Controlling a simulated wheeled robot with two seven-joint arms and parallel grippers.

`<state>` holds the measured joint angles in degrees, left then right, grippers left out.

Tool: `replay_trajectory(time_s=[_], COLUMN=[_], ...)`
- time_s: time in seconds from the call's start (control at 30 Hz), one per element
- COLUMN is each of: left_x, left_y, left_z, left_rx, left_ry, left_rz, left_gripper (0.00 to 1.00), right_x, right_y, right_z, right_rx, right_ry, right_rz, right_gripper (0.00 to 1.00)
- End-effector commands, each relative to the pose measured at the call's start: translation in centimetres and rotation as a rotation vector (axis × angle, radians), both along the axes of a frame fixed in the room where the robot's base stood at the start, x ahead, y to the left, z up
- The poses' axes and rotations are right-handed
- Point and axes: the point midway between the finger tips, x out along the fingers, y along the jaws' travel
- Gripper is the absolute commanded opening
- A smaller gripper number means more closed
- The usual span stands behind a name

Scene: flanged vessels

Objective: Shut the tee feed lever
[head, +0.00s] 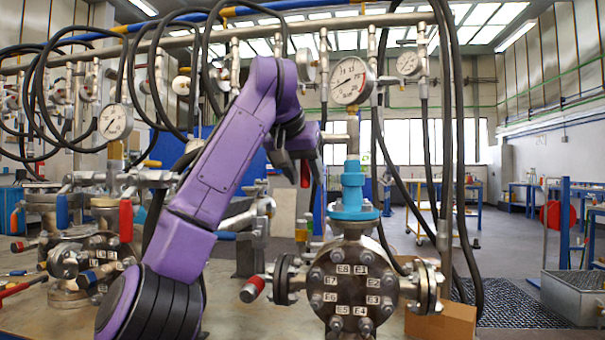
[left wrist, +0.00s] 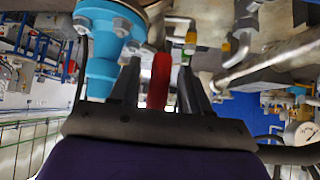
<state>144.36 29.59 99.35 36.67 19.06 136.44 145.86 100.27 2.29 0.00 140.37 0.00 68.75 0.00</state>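A red lever handle (head: 305,174), which I take for the tee feed lever, hangs down left of the silver tee (head: 340,137) above the light-blue flanged fitting (head: 353,190). My left gripper (head: 302,160) reaches it from the upper left in the head view. In the left wrist view, the red handle (left wrist: 159,80) lies between the two dark fingers of the left gripper (left wrist: 160,85). A gap shows beside the handle, so the fingers look open around it. The lever's pivot is mostly hidden. My right gripper is not in view.
The flanged vessel (head: 352,285) stands below the blue fitting, with a red-tipped handle (head: 254,288) at its left. A round gauge (head: 350,80) and black hoses (head: 449,150) hang close by. More vessels with levers (head: 85,245) crowd the left.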

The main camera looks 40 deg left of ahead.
Motion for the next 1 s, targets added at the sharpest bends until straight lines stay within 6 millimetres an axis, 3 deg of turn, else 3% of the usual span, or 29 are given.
replay_trajectory(time_s=[0.17,0.43,0.6,1.0], left_x=[-0.6,-4.9,-6.9,-7.4], left_y=[-0.2,-1.5,-2.2,-2.3], left_z=[0.7,5.3,7.1,7.4], left_rx=[-0.001,0.000,0.000,0.000], left_ry=[0.000,-0.003,-0.002,0.000], left_rz=[-0.001,0.002,0.002,0.000], left_gripper=[0.47,0.47,0.47,0.47], right_x=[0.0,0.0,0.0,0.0], right_y=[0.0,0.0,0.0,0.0], right_z=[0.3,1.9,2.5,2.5], right_rx=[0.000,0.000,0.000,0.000], right_ry=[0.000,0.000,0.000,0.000], right_rz=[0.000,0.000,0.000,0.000], right_gripper=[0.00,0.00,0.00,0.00])
